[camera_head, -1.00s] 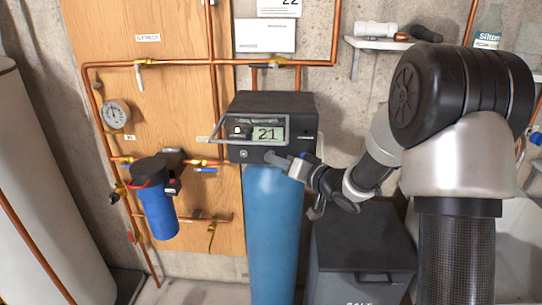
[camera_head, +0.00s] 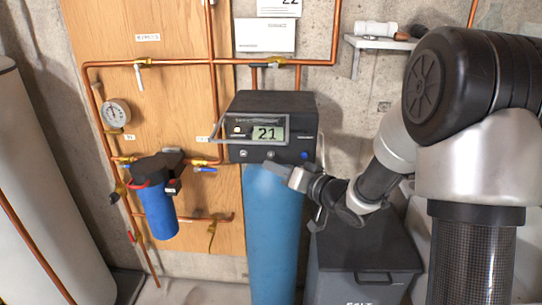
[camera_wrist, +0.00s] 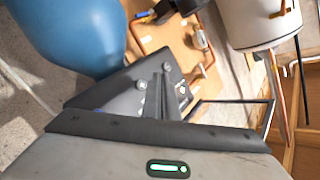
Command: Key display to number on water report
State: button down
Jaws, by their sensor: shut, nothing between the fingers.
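The black control head (camera_head: 272,122) sits on top of the blue tank (camera_head: 270,225), which also shows in the wrist view (camera_wrist: 75,35). Its lit display (camera_head: 267,134) reads 21. Below the display are a left button (camera_head: 243,154), a middle button (camera_head: 270,154) and a blue button (camera_head: 304,155) at the right. The water report (camera_head: 278,7), a white sheet at the top edge, shows 22; its upper part is cut off.
Copper pipes (camera_head: 170,63) and a blue filter (camera_head: 158,208) are on the wooden board to the left. A dark salt bin (camera_head: 365,255) stands right of the tank. A white sheet (camera_head: 265,36) hangs above.

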jog(key=shift+s, duration=1.25)
dwell(1.5)
